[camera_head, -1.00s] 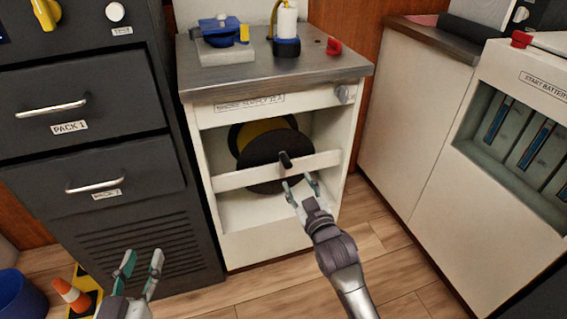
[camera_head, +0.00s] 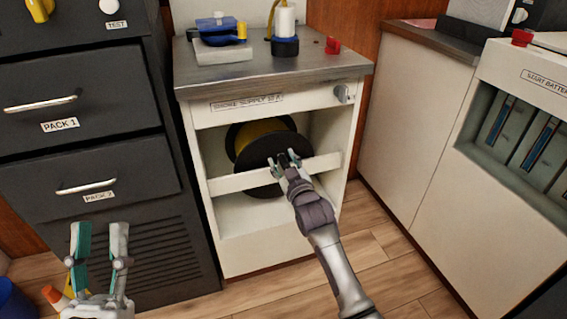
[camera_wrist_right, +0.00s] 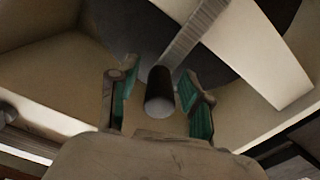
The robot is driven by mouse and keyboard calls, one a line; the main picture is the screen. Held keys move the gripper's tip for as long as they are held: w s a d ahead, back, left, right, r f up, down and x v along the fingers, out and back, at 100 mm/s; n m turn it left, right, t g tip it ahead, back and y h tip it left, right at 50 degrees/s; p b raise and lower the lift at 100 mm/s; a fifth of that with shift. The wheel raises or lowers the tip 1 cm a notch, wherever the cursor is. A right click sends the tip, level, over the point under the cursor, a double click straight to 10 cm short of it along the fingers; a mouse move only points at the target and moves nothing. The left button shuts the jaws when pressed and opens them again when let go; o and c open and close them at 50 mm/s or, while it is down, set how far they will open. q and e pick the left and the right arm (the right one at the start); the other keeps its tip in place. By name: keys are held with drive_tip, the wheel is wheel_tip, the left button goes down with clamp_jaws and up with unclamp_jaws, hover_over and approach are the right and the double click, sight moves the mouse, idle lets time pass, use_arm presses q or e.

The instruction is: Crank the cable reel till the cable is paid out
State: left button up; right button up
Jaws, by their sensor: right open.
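The cable reel (camera_head: 251,165) sits inside the open white cabinet, with a dark round flange and yellow cable (camera_head: 262,130) wound behind it. Its dark crank handle (camera_head: 283,159) sticks out in front of the white crossbar. My right gripper (camera_head: 289,168) is at the handle, fingers open. In the right wrist view, the dark cylindrical handle (camera_wrist_right: 160,92) stands between the two green-padded fingers, with a visible gap on at least one side. The fingers partly hide the handle in the head view. My left gripper (camera_head: 99,230) is open and empty at the lower left, in front of the dark drawer unit.
The dark drawer unit (camera_head: 95,130) stands left, and a white battery cabinet (camera_head: 450,170) right. A cone (camera_head: 54,297) stands low on the left. Bare wood floor (camera_head: 385,255) lies between the cabinets.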

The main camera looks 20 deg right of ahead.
clamp_jaws()
idle(0.5)
